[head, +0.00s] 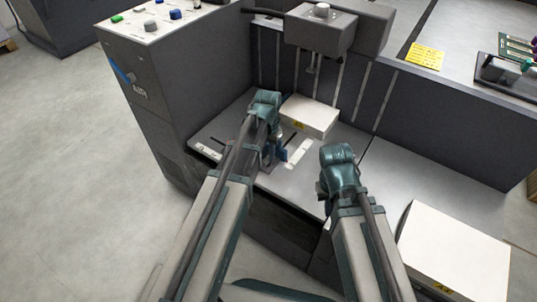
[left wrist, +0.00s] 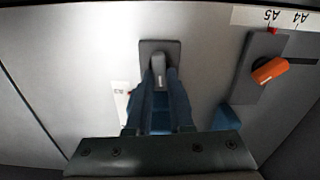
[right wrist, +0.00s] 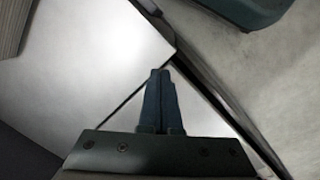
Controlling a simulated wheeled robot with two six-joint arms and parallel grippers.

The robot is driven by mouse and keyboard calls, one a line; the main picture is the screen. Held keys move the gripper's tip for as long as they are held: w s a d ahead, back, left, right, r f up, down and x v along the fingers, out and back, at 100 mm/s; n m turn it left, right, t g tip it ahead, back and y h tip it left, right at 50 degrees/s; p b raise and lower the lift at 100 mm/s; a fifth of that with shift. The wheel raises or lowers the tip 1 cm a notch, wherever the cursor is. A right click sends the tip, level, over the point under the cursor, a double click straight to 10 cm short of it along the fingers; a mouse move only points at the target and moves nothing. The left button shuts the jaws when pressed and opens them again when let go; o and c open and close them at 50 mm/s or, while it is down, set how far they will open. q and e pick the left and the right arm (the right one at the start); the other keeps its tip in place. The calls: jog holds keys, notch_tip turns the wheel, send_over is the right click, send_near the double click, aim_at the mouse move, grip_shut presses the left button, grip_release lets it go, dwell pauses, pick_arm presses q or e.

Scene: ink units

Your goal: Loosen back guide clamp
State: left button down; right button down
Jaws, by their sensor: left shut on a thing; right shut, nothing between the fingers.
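In the left wrist view, a small grey lever (left wrist: 159,66) stands on a dark plate (left wrist: 174,47) fixed to the metal bed. My left gripper (left wrist: 158,84) is shut on this lever. An orange knob (left wrist: 270,70) sits on a dark slotted plate to the right, apart from the fingers, beside A5 and A4 labels. I cannot tell from any marking which one is the back guide clamp. In the head view my left arm largely hides the lever. My right gripper (right wrist: 160,74) is shut and empty over the bare bed, right of the left one.
A white paper stack (head: 309,116) lies behind my left gripper, under the grey press head (head: 321,30). A blue block (left wrist: 228,117) is right of my left fingers. A larger white stack (head: 452,255) is at the front right. A control panel (head: 160,18) stands at the back left.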

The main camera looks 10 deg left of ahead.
pick_arm(q)
jog(key=n, duration=0.4)
jog(key=shift+a, duration=0.2)
jog(key=shift+a+n, duration=0.1)
jog(key=shift+n, duration=1.7)
jog(key=c, duration=0.8)
grip_release()
notch_tip(320, 180, up, 14)
jog(key=p, duration=1.3)
jog(key=shift+p, duration=0.4)
pick_arm(e)
notch_tip(320, 180, up, 14)
